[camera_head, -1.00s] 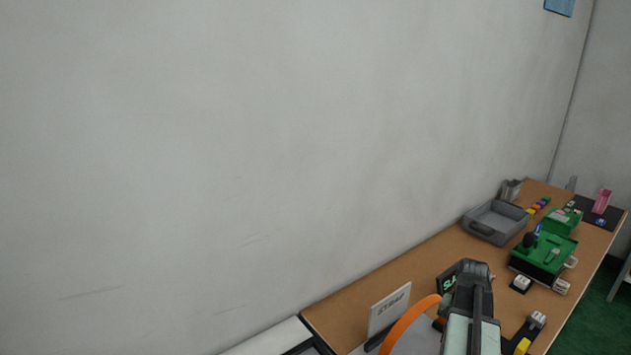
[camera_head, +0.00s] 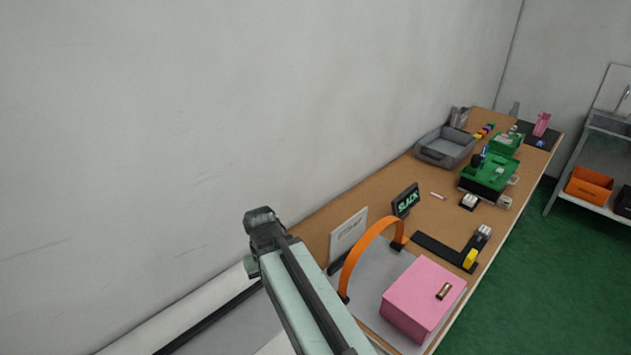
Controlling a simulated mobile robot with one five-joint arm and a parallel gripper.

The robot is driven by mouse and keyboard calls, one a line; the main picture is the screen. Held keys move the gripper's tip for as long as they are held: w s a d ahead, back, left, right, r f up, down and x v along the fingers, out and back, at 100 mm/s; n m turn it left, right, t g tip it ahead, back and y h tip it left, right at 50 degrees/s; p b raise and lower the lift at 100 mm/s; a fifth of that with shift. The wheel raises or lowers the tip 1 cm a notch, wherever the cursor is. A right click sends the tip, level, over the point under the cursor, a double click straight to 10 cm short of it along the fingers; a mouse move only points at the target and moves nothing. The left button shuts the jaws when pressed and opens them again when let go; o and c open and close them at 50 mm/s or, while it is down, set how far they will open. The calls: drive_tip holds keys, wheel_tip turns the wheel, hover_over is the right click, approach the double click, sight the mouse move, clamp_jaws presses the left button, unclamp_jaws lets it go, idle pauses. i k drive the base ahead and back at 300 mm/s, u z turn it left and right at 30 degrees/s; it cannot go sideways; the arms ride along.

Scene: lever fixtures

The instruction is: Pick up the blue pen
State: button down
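I cannot make out a blue pen for certain. A small upright blue item (camera_head: 484,151) shows at the green fixture (camera_head: 490,172) on the far part of the table, beside a black knob; it is too small to tell what it is. Another small blue item (camera_head: 541,143) lies on the dark mat at the far end. My arm rises from the bottom of the view to a dark joint in front of the wall, well apart from both. No gripper fingers show.
The long brown table (camera_head: 371,194) runs along the wall. On it are a grey tray (camera_head: 445,147), a SLACK sign (camera_head: 407,200), an orange arch (camera_head: 362,253), a pink box (camera_head: 425,297) and a black angled bracket (camera_head: 440,249). Green floor (camera_head: 545,265) is clear to the right; a shelf holds an orange bin (camera_head: 589,185).

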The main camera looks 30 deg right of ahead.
sight(483, 152)
drive_tip(key=z, duration=3.5)
drive_tip(key=i, duration=3.4)
drive_tip(key=u, duration=3.1)
